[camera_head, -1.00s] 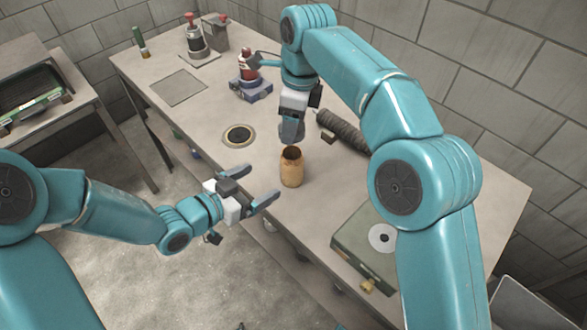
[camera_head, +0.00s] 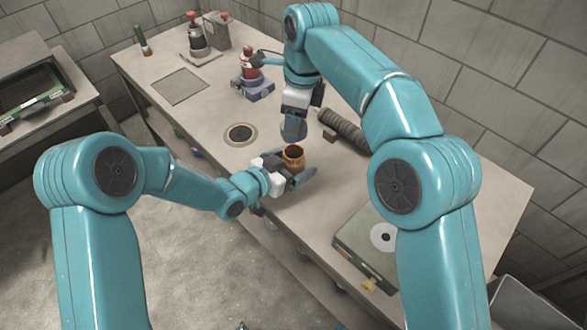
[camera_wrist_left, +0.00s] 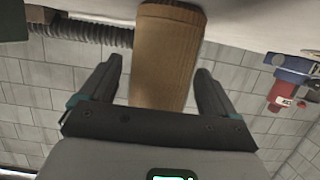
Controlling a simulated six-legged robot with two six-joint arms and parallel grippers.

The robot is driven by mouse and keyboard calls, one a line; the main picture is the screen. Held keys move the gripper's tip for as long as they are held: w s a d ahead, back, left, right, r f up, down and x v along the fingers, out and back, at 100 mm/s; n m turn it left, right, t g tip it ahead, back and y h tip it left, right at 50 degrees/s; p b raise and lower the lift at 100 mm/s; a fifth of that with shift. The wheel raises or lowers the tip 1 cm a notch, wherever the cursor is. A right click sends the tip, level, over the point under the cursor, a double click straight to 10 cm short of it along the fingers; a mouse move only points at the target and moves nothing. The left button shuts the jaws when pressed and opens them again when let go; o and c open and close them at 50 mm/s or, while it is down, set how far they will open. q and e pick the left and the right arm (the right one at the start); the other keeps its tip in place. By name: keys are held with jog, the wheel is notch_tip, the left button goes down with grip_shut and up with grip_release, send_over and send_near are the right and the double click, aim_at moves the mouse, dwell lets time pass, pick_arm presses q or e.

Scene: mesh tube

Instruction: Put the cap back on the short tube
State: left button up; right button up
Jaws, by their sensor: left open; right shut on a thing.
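The short tube (camera_head: 293,153) is brown with a dark open mouth and stands upright on the bench. My left gripper (camera_head: 298,170) is open, with its fingers on either side of the tube. In the left wrist view the tube (camera_wrist_left: 168,55) stands between the two fingers (camera_wrist_left: 160,75), with a gap on each side. My right gripper (camera_head: 292,128) points down just behind and above the tube. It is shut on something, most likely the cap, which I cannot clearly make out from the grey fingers.
A dark ribbed mesh tube (camera_head: 345,131) lies to the right of my right gripper. A round dark-centred ring (camera_head: 241,134) is set on the bench at left. A green box with a white disc (camera_head: 368,247) is front right. A red bottle on a blue block (camera_head: 252,88) stands behind.

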pick_arm(q)
jog(key=c, duration=1.5)
jog(key=shift+c, duration=0.2)
pick_arm(e)
jog(key=shift+f, duration=2.5)
jog(key=shift+f, duration=0.1)
jog(key=shift+f, duration=0.8)
jog(key=shift+f, duration=0.55)
pick_arm(q)
grip_shut()
pick_arm(e)
jog(key=m, duration=0.6)
jog(key=shift+m+t, duration=0.3)
jog(key=shift+t, duration=0.1)
